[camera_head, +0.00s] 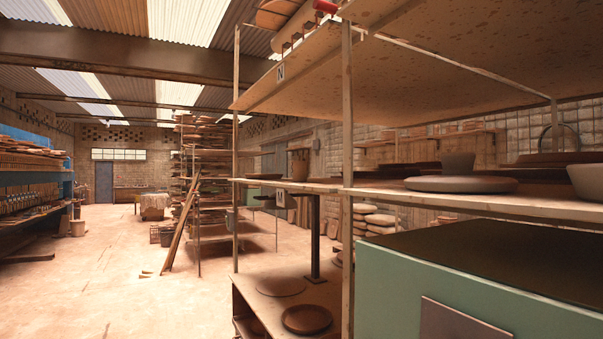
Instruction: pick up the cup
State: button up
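A small grey cup-like vessel (458,163) stands upright on the middle shelf board (390,196) at the right, behind a round pale plate (461,184). Its lower part is partly hidden. A second pale vessel, like a bowl or wide cup (587,181), is cut off by the right edge. I cannot tell for certain which is the cup. My gripper is not in view.
Thin upright posts (347,130) carry the shelves, with a wide board (430,50) overhead. A green cabinet (390,285) with a dark top stands below at the right. Round dishes (306,319) lie on a low shelf. The floor (110,265) at left is mostly clear.

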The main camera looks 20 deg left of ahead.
aim_at(300, 168)
jog(key=i+j+z, duration=0.1)
jog(key=j, duration=0.4)
jog(key=i+j+z, duration=0.1)
jog(key=i+j, duration=0.15)
jog(key=j, duration=0.25)
jog(key=i+j+z, duration=0.15)
jog(key=j, duration=0.35)
jog(key=i+j+z, duration=0.1)
jog(key=j, duration=0.4)
jog(key=i+j+z, duration=0.1)
jog(key=j, duration=0.45)
jog(key=j+z, duration=0.2)
jog(key=j, duration=0.5)
jog(key=j+z, duration=0.2)
jog(key=j, duration=0.5)
jog(key=j+z, duration=0.2)
jog(key=j, duration=0.55)
jog(key=k+j+z, duration=0.2)
jog(key=j, duration=0.5)
jog(key=i, duration=0.1)
